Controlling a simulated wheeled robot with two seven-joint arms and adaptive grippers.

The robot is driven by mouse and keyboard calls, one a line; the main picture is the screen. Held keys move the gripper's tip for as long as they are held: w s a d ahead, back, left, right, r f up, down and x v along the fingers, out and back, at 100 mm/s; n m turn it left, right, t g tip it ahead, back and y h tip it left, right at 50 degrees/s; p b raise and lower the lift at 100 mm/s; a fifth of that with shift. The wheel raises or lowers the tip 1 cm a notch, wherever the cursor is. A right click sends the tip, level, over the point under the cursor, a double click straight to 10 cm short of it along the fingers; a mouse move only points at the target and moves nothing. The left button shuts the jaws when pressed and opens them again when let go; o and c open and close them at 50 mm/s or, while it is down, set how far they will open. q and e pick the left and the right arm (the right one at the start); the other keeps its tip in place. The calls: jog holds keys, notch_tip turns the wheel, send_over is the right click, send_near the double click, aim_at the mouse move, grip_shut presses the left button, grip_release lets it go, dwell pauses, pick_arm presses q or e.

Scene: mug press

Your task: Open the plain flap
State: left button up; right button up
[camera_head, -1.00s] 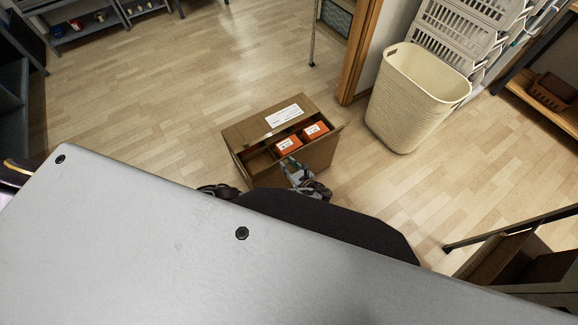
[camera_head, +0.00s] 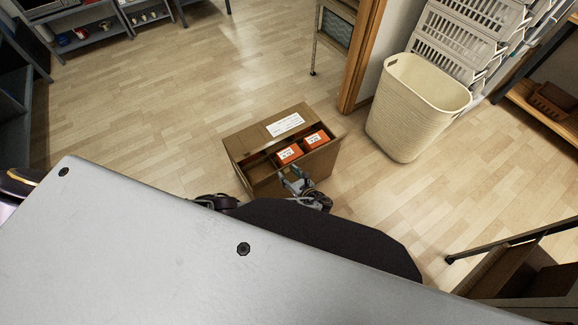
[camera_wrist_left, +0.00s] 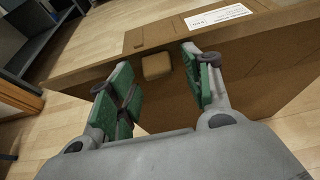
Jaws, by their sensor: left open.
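A brown cardboard box (camera_head: 262,183) stands on the floor in the middle of the head view, its top partly open. A flap with a white label (camera_head: 283,116) lies along its far side. Two orange packs (camera_head: 289,154) show inside. My left gripper (camera_head: 290,180) is at the box's near side. In the left wrist view the open gripper (camera_wrist_left: 160,92) has green pads to either side of a small brown tab (camera_wrist_left: 157,66) on a plain cardboard panel (camera_wrist_left: 258,70), without visibly holding it. I cannot tell whether this panel is the plain flap or the box wall. My right gripper is not in view.
A cream basket (camera_head: 412,110) stands right of the box, beside a wooden post (camera_head: 362,55). Shelves (camera_head: 95,30) stand at the back left. Wooden floor (camera_head: 150,110) is clear left of the box. My own grey body covers the bottom of the head view.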

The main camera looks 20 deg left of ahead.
pick_arm(q)
notch_tip(320, 180, up, 9)
jog(key=shift+r, duration=0.2)
dwell(1.1)
jog(key=shift+s, duration=0.1)
dwell(0.6)
